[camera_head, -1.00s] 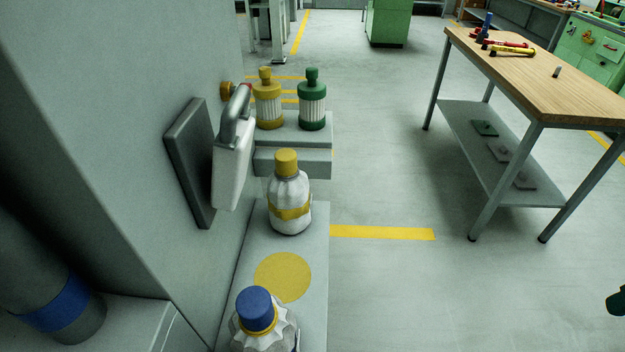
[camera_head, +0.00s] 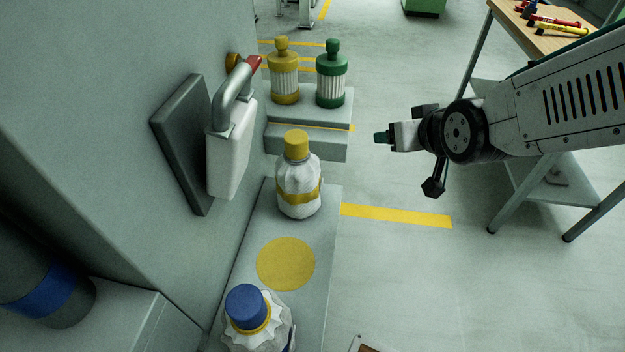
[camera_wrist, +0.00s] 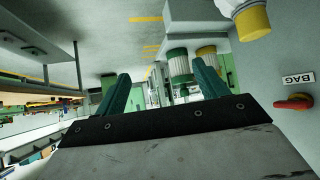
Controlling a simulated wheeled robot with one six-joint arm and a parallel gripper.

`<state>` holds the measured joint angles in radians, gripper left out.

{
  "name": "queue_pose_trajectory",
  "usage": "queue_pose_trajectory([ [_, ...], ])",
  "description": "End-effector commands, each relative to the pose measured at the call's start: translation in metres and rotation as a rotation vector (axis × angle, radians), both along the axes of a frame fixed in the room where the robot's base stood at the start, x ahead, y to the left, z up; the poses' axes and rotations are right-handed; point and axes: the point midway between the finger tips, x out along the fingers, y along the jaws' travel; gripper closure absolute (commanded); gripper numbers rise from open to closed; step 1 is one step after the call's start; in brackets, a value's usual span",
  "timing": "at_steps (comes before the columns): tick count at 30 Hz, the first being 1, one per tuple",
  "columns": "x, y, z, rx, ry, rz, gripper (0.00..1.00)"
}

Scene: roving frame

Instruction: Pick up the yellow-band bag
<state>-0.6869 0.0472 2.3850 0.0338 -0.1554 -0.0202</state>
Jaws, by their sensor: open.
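The yellow-band bag (camera_head: 298,178) is a white, bottle-shaped bag with a yellow cap and a yellow band. It stands upright on the grey ledge (camera_head: 328,225) beside the wall in the head view. In the wrist view its yellow cap (camera_wrist: 252,22) and a bit of its white body show at the upper right. My gripper (camera_head: 383,137) is in the air to the right of the bag, clear of it, its tips toward the left. In the wrist view my gripper (camera_wrist: 161,85) has its two green fingers apart, with nothing held between them.
A blue-capped bag (camera_head: 262,325) stands nearer on the ledge, past a bare yellow disc (camera_head: 286,264). Yellow (camera_head: 284,80) and green (camera_head: 331,80) canisters stand on a step behind. A grey-handled white container (camera_head: 230,150) juts from the wall. A workbench (camera_head: 540,35) stands right.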

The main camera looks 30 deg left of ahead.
Motion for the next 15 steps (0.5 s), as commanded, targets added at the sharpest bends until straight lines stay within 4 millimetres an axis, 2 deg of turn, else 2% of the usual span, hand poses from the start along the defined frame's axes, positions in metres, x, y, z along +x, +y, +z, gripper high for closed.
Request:
queue_pose_trajectory([
  [1,-0.007,0.035,-0.016,0.026,-0.031,0.056,0.28],
  [3,-0.016,0.075,-0.029,0.076,-0.087,0.116,0.28],
  [6,-0.033,0.118,-0.044,0.137,-0.148,0.184,0.28],
  [9,-0.047,0.145,-0.053,0.185,-0.191,0.229,0.28],
  [12,-0.055,0.160,-0.059,0.212,-0.213,0.253,0.28],
  [15,-0.054,0.170,-0.062,0.223,-0.222,0.260,0.28],
])
